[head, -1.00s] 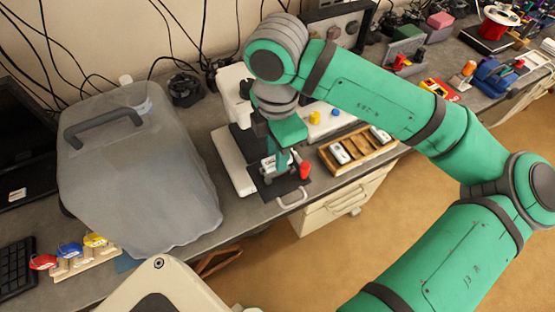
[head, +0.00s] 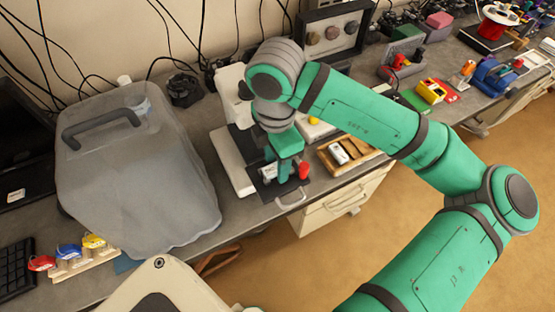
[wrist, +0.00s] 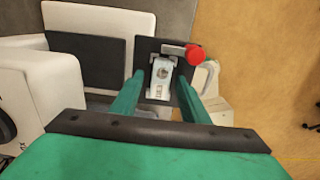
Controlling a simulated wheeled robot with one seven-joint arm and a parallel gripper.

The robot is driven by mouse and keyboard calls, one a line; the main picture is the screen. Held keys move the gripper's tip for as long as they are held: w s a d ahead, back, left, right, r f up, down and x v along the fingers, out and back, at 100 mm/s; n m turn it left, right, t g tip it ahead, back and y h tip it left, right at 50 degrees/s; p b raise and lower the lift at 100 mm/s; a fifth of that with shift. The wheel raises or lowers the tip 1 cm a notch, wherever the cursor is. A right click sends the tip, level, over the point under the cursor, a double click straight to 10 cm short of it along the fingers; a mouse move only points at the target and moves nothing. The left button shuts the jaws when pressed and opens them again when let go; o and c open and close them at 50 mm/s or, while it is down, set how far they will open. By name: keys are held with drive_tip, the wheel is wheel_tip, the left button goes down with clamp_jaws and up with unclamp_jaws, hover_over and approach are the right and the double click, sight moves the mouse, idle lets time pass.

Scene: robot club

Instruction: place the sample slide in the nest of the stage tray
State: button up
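The stage tray (wrist: 147,48) is a dark plate with a red knob (wrist: 194,55) at its right side. A pale piece with a round spot and a small square mark (wrist: 160,90), apparently the sample slide in the nest, lies on it. My gripper (wrist: 160,77) is above the tray, its two green fingers apart on either side of the pale piece, with narrow dark gaps showing. I cannot tell how far the fingertips are above the tray. In the head view, the gripper (head: 284,172) is low beside the red knob and partly hides the tray.
A wooden rack (head: 330,166) with a white slide (head: 339,153) stands to the right, partly behind my arm. A large grey covered case (head: 135,180) fills the left of the bench.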

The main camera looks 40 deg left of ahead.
sight(276, 167)
drive_tip(key=shift+d+r, duration=0.1)
drive_tip(key=shift+d, duration=0.05)
wheel_tip(276, 167, up, 12)
drive_tip(key=shift+s, duration=0.15)
idle(0.4)
drive_tip(key=shift+r, duration=0.1)
idle(0.3)
